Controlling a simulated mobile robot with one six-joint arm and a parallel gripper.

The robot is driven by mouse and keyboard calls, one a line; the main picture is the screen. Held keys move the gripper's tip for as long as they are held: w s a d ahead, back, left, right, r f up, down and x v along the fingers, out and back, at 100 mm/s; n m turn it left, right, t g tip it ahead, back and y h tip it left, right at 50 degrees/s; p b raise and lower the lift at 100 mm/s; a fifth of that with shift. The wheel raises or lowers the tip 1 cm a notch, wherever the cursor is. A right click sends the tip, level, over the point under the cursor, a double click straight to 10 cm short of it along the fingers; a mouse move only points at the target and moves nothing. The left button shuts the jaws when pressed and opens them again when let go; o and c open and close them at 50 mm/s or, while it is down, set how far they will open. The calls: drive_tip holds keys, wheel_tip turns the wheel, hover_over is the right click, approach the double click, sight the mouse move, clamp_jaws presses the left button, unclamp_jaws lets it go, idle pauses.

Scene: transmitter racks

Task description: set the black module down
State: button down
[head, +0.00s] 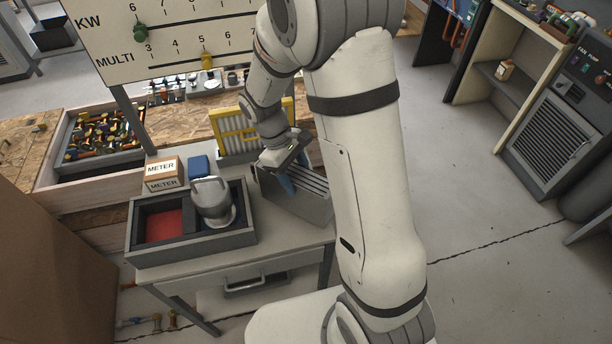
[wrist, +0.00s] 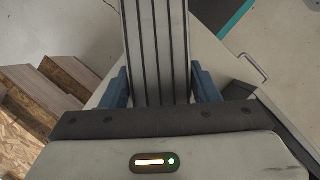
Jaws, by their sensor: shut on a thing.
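My gripper (head: 287,178) is above the right side of the small grey table (head: 262,245) and points down. Its blue fingers are shut on a dark grey, finned block, which I take to be the black module (head: 305,205). In the wrist view the ribbed module (wrist: 157,50) stands between the two blue fingers (wrist: 160,88), with long dark grooves running away from me. My own arm hides part of its right side in the head view. I cannot tell whether its underside touches the tabletop.
METER boxes (head: 162,172), a blue block (head: 199,166) and a yellow rack (head: 232,134) stand behind. Open floor (head: 480,230) lies to the right.

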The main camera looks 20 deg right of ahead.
drive_tip(key=shift+f, duration=0.95)
drive_tip(key=c, duration=0.9)
unclamp_jaws()
drive_tip(key=shift+c, duration=0.2)
drive_tip(key=o, duration=0.4)
drive_tip(key=shift+o, duration=0.2)
